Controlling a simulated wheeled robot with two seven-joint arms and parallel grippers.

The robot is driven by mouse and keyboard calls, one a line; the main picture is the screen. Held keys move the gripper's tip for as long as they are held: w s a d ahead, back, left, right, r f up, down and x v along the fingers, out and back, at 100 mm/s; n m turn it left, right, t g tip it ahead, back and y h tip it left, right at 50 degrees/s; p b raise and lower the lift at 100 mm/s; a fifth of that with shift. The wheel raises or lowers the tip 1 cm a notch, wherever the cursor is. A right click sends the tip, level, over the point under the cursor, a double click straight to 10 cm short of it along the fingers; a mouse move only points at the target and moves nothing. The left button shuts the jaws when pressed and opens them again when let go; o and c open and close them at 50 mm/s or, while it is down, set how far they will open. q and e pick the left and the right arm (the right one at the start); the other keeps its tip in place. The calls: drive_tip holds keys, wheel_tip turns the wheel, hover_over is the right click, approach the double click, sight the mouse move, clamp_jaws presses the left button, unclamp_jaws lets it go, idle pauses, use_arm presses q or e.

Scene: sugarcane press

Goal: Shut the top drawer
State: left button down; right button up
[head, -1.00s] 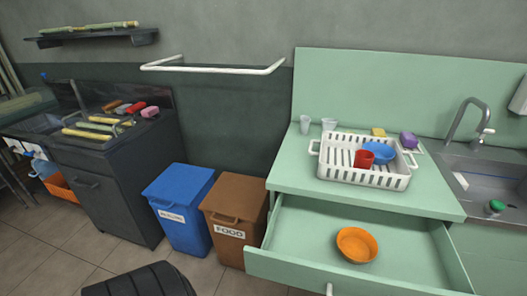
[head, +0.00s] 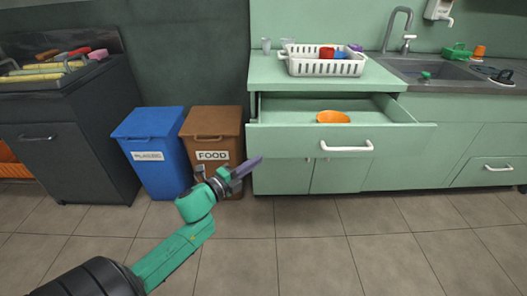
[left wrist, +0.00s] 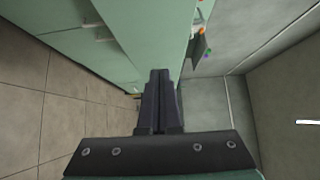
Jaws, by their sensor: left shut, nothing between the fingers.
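The top drawer (head: 280,139) of the green counter is pulled out toward me, with a white bar handle (head: 346,147) on its front. An orange bowl (head: 333,117) sits inside it. My left gripper (head: 260,159) is shut and empty, in front of the counter's left side, near the drawer front's left end. I cannot tell whether it touches the drawer. In the left wrist view the closed fingers (left wrist: 160,75) point along the green cabinet front (left wrist: 75,30). My right gripper is not in view.
A blue bin (head: 155,180) and a brown FOOD bin (head: 212,125) stand left of the counter. A white dish rack (head: 312,68) and cups are on top. A sink (head: 435,70) is to the right. The tiled floor in front is clear.

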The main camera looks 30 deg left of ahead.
use_arm(q)
approach(274, 141)
drive_tip(key=w+d, duration=0.3)
drive_tip(key=shift+w+a+f+b, duration=0.1)
drive_tip(key=shift+w+a+b, duration=0.2)
drive_tip(key=shift+w, duration=0.2)
drive_tip(key=shift+w+a+f+b, duration=0.1)
drive_tip(key=shift+w+a+b, duration=0.2)
drive_tip(key=shift+w, duration=0.25)
drive_tip(key=shift+w+a+r, duration=0.1)
drive_tip(key=shift+w+a, duration=0.1)
drive_tip(key=shift+w, duration=0.1)
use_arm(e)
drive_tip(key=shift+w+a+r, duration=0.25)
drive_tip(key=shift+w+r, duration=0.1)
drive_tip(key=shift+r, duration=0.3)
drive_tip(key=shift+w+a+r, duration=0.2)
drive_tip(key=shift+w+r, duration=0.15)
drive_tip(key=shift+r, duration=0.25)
use_arm(q)
drive_tip(key=shift+w+a, duration=0.1)
